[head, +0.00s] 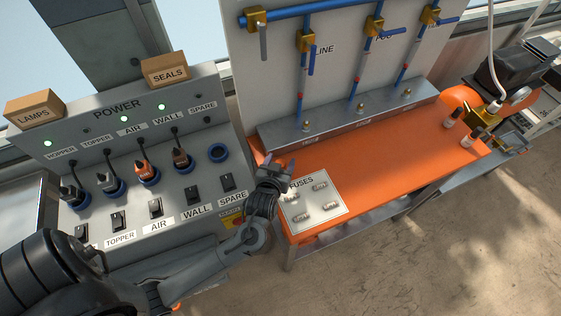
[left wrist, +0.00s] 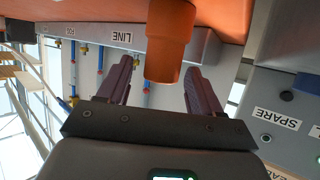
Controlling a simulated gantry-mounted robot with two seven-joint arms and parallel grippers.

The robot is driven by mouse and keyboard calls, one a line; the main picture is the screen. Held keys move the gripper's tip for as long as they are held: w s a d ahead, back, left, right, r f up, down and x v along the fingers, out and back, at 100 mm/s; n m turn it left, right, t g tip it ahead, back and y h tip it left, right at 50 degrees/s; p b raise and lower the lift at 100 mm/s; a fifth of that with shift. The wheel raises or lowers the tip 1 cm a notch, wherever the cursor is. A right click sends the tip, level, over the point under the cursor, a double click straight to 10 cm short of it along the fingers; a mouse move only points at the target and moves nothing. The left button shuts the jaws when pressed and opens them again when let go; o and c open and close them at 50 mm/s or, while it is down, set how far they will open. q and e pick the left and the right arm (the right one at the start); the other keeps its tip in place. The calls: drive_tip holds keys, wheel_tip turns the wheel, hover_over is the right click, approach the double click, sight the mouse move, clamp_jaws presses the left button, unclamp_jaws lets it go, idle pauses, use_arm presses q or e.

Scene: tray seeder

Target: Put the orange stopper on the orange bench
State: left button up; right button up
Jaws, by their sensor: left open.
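The orange stopper (left wrist: 168,45) is a stepped cylinder in the left wrist view, which looks upside down. Its narrower end lies between the spread fingers of my left gripper (left wrist: 160,85), with gaps on both sides. Its wider end is against the orange bench surface (left wrist: 225,18) in that view; I cannot tell whether they touch. In the head view my left gripper (head: 276,168) is open over the left end of the orange bench (head: 385,160). The stopper is not distinguishable there. My right gripper is not in view.
A fuses card (head: 322,210) with several fuses lies close to my gripper. The grey power panel (head: 95,150) with plugs and switches stands left. A grey valve block (head: 345,118) runs along the bench's back. Two small capped items (head: 453,117) stand right. The bench middle is clear.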

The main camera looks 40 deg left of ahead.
use_arm(q)
drive_tip(key=s+d+r+h, duration=0.1)
drive_tip(key=s+d, duration=0.1)
drive_tip(key=s, duration=0.1)
drive_tip(key=s+d+r+m+g+h+p, duration=0.1)
drive_tip(key=s+d, duration=0.2)
drive_tip(key=s+d+r+m+h, duration=0.1)
drive_tip(key=s+d+h, duration=0.1)
drive_tip(key=s+d, duration=0.1)
drive_tip(key=shift+s+p, duration=0.4)
drive_tip(key=shift+s, duration=0.1)
drive_tip(key=s+f+m+g+h, duration=0.2)
drive_tip(key=s+m+g, duration=0.3)
drive_tip(key=s, duration=0.6)
drive_tip(key=d+g, duration=0.1)
drive_tip(key=g, duration=0.1)
drive_tip(key=shift+s+f+g, duration=0.3)
drive_tip(key=shift+s, duration=0.05)
